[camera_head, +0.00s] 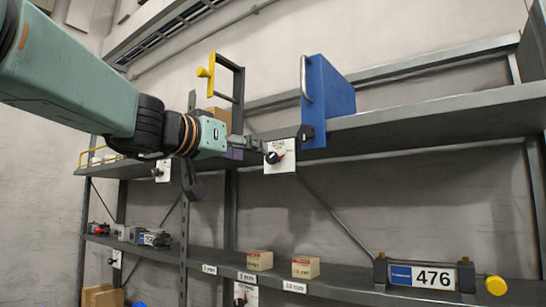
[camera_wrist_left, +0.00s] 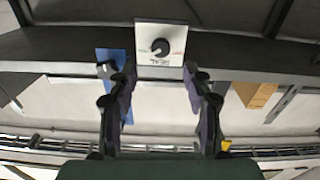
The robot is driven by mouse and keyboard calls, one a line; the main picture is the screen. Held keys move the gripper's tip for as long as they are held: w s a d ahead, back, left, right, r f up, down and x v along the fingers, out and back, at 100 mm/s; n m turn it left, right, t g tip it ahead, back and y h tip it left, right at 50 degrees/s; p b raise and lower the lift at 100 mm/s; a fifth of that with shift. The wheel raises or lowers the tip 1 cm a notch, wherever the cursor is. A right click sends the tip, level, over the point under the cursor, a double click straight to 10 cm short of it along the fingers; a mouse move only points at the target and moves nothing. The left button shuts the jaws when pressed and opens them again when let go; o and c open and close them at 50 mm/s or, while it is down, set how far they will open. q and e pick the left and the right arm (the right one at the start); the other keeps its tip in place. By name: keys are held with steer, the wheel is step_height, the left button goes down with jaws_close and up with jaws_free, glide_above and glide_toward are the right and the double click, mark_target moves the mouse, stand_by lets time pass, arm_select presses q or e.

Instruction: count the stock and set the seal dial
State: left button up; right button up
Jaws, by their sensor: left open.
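The seal dial (camera_head: 281,160) is a white plate with a dark round knob, hanging at the upper shelf's front edge. In the left wrist view the dial (camera_wrist_left: 160,34) shows upside down, its knob near the plate's middle with a pointer mark. My left gripper (camera_head: 268,146) is at the dial in the head view. In the left wrist view my left gripper (camera_wrist_left: 158,75) is open and empty, one finger on each side of the plate. I cannot tell whether it touches. Stock boxes, one (camera_head: 260,261) and another (camera_head: 305,268), stand on the lower shelf. My right gripper is out of view.
A blue panel with a handle (camera_head: 328,95) stands on the upper shelf (camera_head: 430,113), right of the dial. A yellow-handled dark frame (camera_head: 230,95) is left. A counter reading 476 (camera_head: 425,277) and a yellow knob (camera_head: 496,285) are lower right. More small dial plates hang farther left.

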mark_target(270, 158)
arm_select(q)
steer(key=p+x, duration=0.3)
steer(key=x, duration=0.3)
steer(key=shift+w+d+r+p, duration=0.1)
steer(key=shift+w+p, duration=0.15)
steer(key=shift+p, duration=0.1)
steer(key=shift+w+d, duration=0.35)
steer(key=shift+w, duration=0.2)
steer(key=shift+s, duration=0.1)
steer(key=shift+c, duration=0.2)
steer(key=shift+s, duration=0.1)
steer(key=shift+c, duration=0.8)
jaws_close()
